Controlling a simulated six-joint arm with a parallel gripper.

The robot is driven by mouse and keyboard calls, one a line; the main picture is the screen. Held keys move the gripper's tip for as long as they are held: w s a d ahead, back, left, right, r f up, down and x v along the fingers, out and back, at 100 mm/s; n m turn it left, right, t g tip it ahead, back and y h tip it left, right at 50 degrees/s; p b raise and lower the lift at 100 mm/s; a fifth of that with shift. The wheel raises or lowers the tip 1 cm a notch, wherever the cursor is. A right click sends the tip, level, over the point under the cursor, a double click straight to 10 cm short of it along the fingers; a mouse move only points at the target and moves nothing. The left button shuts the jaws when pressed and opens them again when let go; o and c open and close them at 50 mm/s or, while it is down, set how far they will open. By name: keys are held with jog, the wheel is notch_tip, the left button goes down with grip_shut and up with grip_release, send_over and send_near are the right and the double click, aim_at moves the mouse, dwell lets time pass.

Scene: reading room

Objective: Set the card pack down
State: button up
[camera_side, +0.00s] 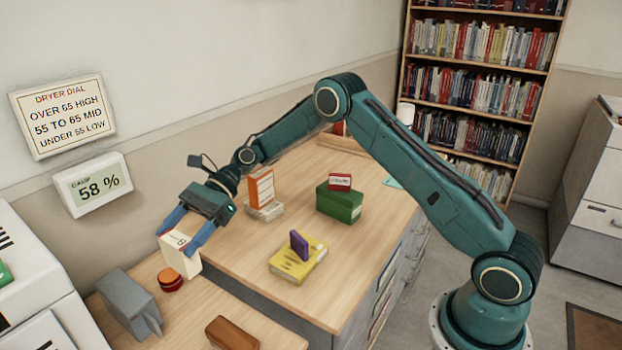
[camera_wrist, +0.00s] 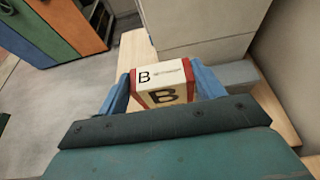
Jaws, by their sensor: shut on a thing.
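The card pack (camera_side: 182,258) is a cream box with a red edge and a letter B on it. In the side view it hangs upright, slightly tilted, between the blue fingers of my gripper (camera_side: 187,232). My gripper is shut on its upper part. In the wrist view the pack (camera_wrist: 163,92) sits between both fingertips, with B on two faces. It is over the left end of the wooden work surface, close to a round red-orange tin (camera_side: 170,281). I cannot tell whether its lower end touches anything.
A grey object (camera_side: 130,303) and a brown block (camera_side: 231,334) stand on the lower wooden surface (camera_side: 195,305). The desk holds a yellow book (camera_side: 290,267) with a purple block, a green box (camera_side: 340,205), and an orange-and-white box (camera_side: 261,186). A wall display (camera_side: 93,185) reads 58 %.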

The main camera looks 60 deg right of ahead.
jog(key=shift+r, duration=0.7)
jog(key=w+d+r+m+t+h, duration=0.1)
jog(key=w+d+m+t, duration=0.2)
jog(key=d, duration=0.6)
jog(key=w+d+m+t+h, duration=0.2)
jog(key=w+d+m+t, duration=0.15)
jog(key=d, duration=0.55)
jog(key=w+d+r+m+t+h, duration=0.1)
jog(key=w+d+m+t, duration=0.2)
jog(key=d, duration=0.6)
jog(key=s+d+r+m+t+h, duration=0.25)
jog(key=d+m+h, duration=0.2)
jog(key=d, duration=1.05)
jog(key=s+d+r+m+t+h, duration=0.2)
jog(key=s+d+m+h, duration=0.25)
jog(key=d, duration=1.05)
jog(key=shift+n+h, duration=0.25)
jog(key=shift+h, duration=0.05)
jog(key=shift+w+f, duration=0.15)
jog(key=shift+f, duration=3.2)
jog(key=shift+w+f, duration=0.2)
jog(key=shift+f, duration=3.2)
jog(key=shift+w+f, duration=0.15)
jog(key=shift+f, duration=3.2)
jog(key=shift+f, duration=0.15)
